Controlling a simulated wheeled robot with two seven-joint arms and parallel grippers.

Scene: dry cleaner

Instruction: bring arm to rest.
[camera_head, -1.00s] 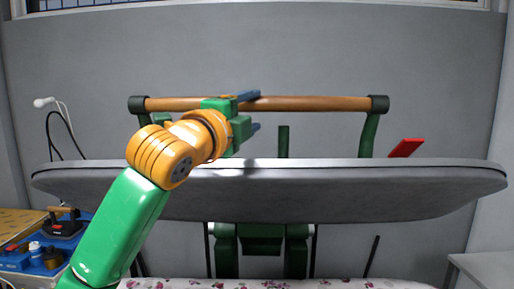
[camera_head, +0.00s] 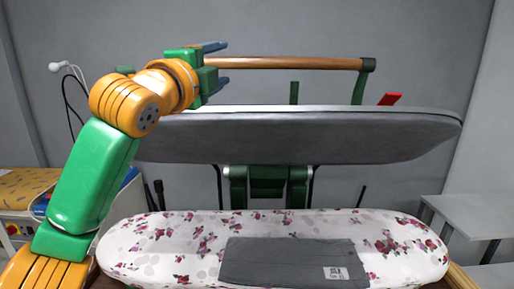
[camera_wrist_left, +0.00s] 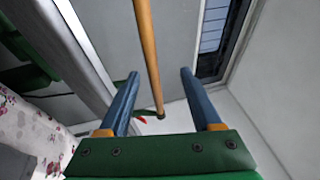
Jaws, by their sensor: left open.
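My left arm rises from the lower left in the head view, with its left gripper (camera_head: 224,66) at the wooden handle bar (camera_head: 300,63) of the press. The blue fingers are apart, one above and one below the bar in that view. In the left wrist view the open gripper (camera_wrist_left: 160,71) has the wooden bar (camera_wrist_left: 149,50) running between its fingers in the picture, with gaps on both sides. I cannot tell whether the bar lies at the fingers' depth. Nothing is held. My right gripper is not in view.
The press's grey upper plate (camera_head: 300,138) hangs above a floral padded board (camera_head: 160,240). A folded grey cloth (camera_head: 270,262) with a label lies on that board. A white table (camera_head: 480,213) stands right, and a cart (camera_head: 25,190) left.

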